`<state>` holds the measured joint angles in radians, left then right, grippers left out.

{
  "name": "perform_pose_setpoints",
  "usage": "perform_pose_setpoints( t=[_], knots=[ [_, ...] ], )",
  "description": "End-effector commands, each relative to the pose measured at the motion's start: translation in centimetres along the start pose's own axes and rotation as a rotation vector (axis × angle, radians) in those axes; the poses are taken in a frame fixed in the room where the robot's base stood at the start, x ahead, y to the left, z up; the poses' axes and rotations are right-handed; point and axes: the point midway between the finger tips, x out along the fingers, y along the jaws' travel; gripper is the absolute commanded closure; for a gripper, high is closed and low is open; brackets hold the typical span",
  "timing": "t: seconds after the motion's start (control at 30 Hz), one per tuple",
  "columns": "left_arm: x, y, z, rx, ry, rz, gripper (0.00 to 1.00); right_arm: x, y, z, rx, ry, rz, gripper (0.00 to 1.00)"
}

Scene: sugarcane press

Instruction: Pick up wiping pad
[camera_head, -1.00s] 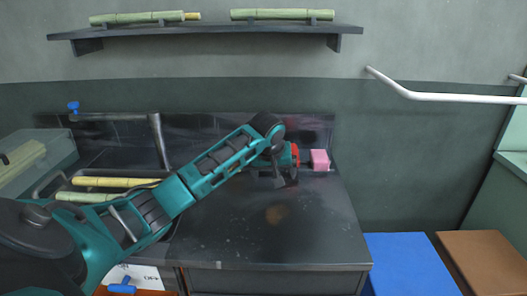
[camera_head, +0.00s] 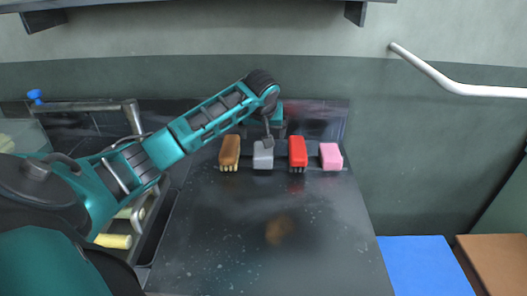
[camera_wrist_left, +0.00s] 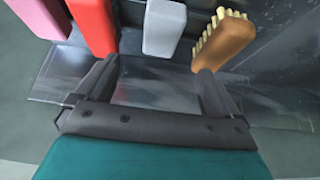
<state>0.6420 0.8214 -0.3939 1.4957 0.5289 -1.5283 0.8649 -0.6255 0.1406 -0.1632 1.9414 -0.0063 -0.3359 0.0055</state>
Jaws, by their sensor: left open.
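Four blocks stand in a row at the back of the dark worktop: a brown bristled brush (camera_head: 230,152), a grey-white block (camera_head: 263,157), a red bristled brush (camera_head: 297,151) and a pink block (camera_head: 331,156). The plain grey-white and pink blocks look most like pads; I cannot tell which is the wiping pad. My left gripper (camera_head: 267,136) is by the grey-white block and partly hides it. In the left wrist view my gripper (camera_wrist_left: 158,72) is open and empty, with the grey-white block (camera_wrist_left: 163,28) ahead between its fingers, apart from them. My right gripper is not in view.
The dark worktop (camera_head: 320,240) is clear in front of the row, apart from a brown stain. A sink with a tap (camera_head: 132,112) is at the left. A shelf (camera_head: 190,8) hangs above. A white rail (camera_head: 450,82) is on the right wall.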

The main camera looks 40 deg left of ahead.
Motion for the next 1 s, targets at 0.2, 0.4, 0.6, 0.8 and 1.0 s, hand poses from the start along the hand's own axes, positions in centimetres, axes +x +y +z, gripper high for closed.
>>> perform_pose_setpoints(
  t=[0.2,0.4,0.6,0.8,1.0],
  knots=[
    [4.2,0.0,0.1,-0.001,-0.003,-0.001,0.04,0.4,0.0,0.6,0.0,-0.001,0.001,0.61],
    [6.6,0.0,0.1,0.0,-0.002,-0.001,0.04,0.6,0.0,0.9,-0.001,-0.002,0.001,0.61],
    [7.8,0.0,0.1,0.0,-0.001,-0.001,0.04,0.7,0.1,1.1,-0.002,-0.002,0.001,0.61],
    [10.5,-0.1,0.1,-0.001,-0.002,-0.001,0.04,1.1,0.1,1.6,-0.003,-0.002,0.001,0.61],
    [12.1,-0.1,0.1,0.0,0.0,0.0,0.04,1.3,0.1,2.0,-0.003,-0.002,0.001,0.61]
  ],
)
